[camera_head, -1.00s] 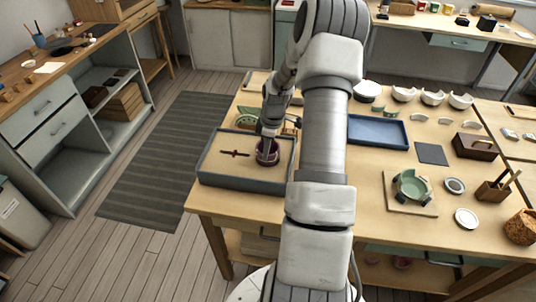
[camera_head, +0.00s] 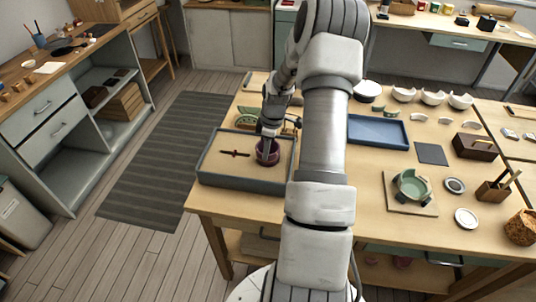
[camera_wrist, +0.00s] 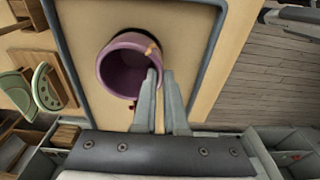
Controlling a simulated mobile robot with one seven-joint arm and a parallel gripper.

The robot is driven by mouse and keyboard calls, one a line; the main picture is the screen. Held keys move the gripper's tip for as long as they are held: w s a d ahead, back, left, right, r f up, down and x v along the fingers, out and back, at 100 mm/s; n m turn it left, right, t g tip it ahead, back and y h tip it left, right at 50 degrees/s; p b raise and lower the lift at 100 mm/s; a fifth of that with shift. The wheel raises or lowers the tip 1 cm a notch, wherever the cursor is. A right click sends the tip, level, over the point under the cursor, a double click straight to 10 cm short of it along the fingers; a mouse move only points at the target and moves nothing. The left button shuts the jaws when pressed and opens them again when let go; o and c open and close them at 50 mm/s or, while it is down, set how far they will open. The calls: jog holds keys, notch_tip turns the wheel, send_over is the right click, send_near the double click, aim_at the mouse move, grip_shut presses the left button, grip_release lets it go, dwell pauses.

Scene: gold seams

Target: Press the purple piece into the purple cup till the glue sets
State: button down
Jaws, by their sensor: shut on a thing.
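The purple cup (camera_head: 267,152) stands in the sand-coloured bed of a grey-walled tray (camera_head: 240,183). In the wrist view I look into the cup's open mouth (camera_wrist: 122,68), and a short gold seam shows on its rim. My gripper (camera_wrist: 160,74) reaches the cup's wall at the rim, just below that seam in the picture. Its fingers are nearly together, shut on the purple piece at the wall. The fingers hide most of the piece, so I cannot tell its outline from the cup's. In the head view my gripper (camera_head: 268,148) comes down onto the cup from above.
A dark cross-shaped thing (camera_head: 234,153) lies in the tray left of the cup. A green piece (camera_head: 247,121) lies behind the tray. A blue tray (camera_head: 378,131) and a green cup on a board (camera_head: 412,186) are to the right, beyond my arm.

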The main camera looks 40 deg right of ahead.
jog(key=shift+c, duration=2)
grip_release()
jog(key=shift+r, duration=0.15)
jog(key=shift+r+p, duration=1.95)
jog(key=shift+r, duration=0.9)
